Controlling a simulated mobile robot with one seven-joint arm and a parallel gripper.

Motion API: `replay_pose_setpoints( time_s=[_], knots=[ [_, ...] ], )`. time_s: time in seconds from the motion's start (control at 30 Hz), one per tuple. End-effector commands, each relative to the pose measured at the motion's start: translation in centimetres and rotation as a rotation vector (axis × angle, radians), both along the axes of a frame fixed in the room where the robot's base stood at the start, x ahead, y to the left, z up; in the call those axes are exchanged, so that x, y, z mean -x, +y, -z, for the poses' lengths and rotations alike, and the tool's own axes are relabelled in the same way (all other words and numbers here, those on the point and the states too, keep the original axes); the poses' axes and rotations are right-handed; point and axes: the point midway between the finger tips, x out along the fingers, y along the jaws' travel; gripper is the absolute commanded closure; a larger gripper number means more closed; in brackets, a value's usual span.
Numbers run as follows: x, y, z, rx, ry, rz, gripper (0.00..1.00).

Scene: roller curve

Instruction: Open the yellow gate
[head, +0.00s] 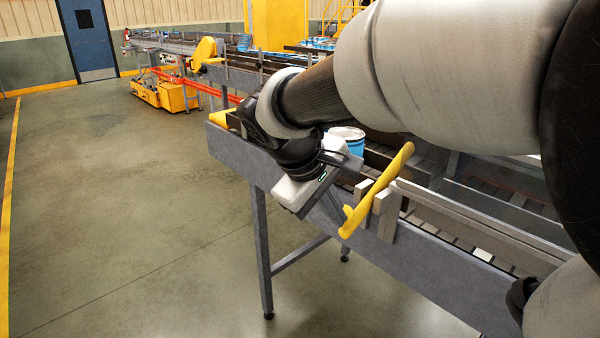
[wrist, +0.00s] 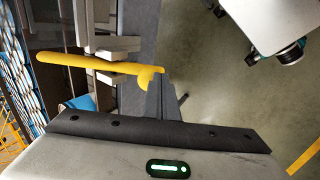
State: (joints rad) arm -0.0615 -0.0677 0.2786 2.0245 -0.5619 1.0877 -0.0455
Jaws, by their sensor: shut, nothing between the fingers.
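The yellow gate (head: 378,188) is a slanted bar by pale grey posts at the conveyor's near side rail. It shows in the wrist view (wrist: 85,62) as a long yellow bar with a short hooked end. My gripper (head: 340,207) is just left of the gate's lower end in the head view. In the wrist view its fingers (wrist: 158,84) are together and empty, right beside the hooked end. I cannot tell whether they touch it. My wrist hides part of the conveyor behind it.
The grey conveyor side rail (head: 440,272) runs along under the gate, on legs. A blue and white bucket (head: 347,136) stands on the conveyor behind my wrist. Grey posts (head: 384,203) stand close beside the gate. The floor (head: 130,220) at left is clear; a yellow cart (head: 165,92) is far off.

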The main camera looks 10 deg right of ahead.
Motion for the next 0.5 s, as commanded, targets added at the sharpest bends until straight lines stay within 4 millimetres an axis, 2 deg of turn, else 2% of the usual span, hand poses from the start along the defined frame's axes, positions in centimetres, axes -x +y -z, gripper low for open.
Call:
replay_pose_setpoints(
  time_s=[0.03,0.3,0.5],
  knots=[
    [0.1,0.3,2.2,0.038,-0.029,-0.006,1.0],
    [0.3,0.4,5.3,0.243,-0.176,-0.005,1.0],
    [0.1,0.0,6.8,0.236,-0.173,0.002,1.0]
  ],
)
